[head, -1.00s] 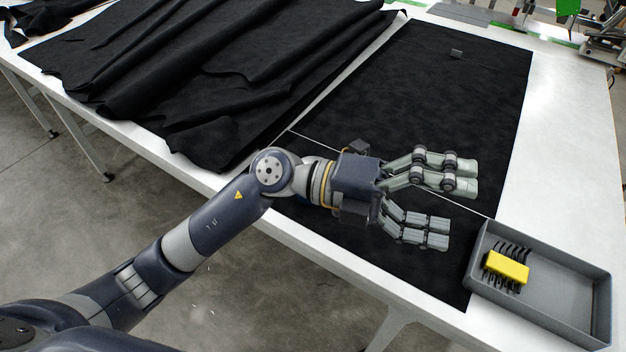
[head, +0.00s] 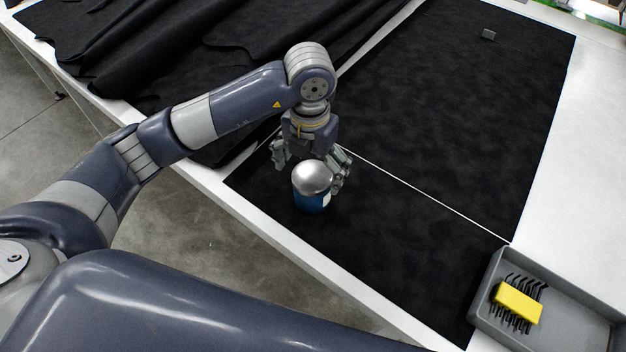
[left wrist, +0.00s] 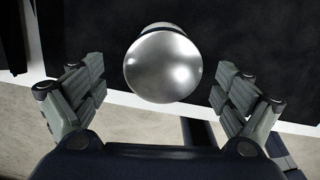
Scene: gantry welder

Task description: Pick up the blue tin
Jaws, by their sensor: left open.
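The blue tin (head: 310,201) stands upright on black cloth near the table's front edge in the head view. It has a domed silver top and a pale patch on its side. In the left wrist view its silver top (left wrist: 163,66) shows between the fingers, and its side is mostly hidden. My left gripper (head: 311,168) points down above and around the tin. Its fingers (left wrist: 162,92) are spread open on either side, with gaps between them and the top. My right gripper is not in view.
A grey tray (head: 487,312) with a yellow-handled set of black hex keys (head: 519,304) stands at the right. Rumpled black fabric (head: 190,45) covers the left table. A small grey block (head: 488,34) lies far back. The cloth right of the tin is clear.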

